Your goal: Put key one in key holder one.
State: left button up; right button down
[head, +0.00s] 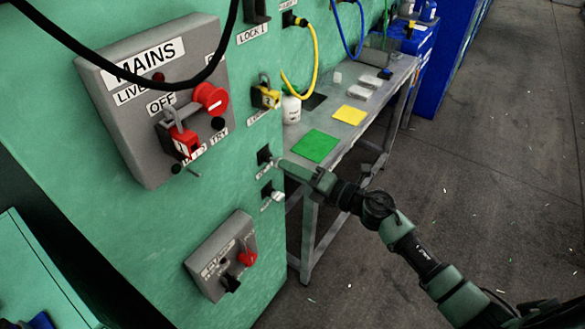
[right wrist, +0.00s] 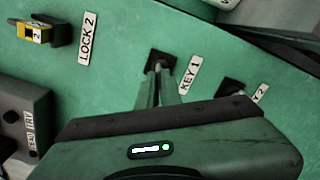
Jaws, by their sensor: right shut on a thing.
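Key holder one is a small black block on the green panel, seen in the head view (head: 264,154) and, beside its "KEY 1" label, in the right wrist view (right wrist: 152,56). My right gripper (head: 281,163) reaches it from the right. Its fingertips, also in the right wrist view (right wrist: 159,75), are close together right at the holder's front. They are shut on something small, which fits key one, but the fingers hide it. I cannot tell how far it is inside the holder. My left gripper is not in view.
Key holder two (head: 267,189) sits just below on the panel. The grey mains box (head: 133,110) and a smaller grey switch box (head: 208,263) stick out at left. A yellow padlock (head: 266,97) hangs above. A workbench (head: 345,132) stands behind my right arm; open floor lies right.

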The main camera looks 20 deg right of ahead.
jog(key=shift+x, duration=0.8)
jog(key=c, duration=1.5)
grip_release()
jog(key=b+v, duration=0.1)
jog(key=v, duration=0.6)
jog(key=shift+s+d+b, duration=0.2)
jog(key=shift+s+b, duration=0.05)
jog(key=shift+b, duration=0.1)
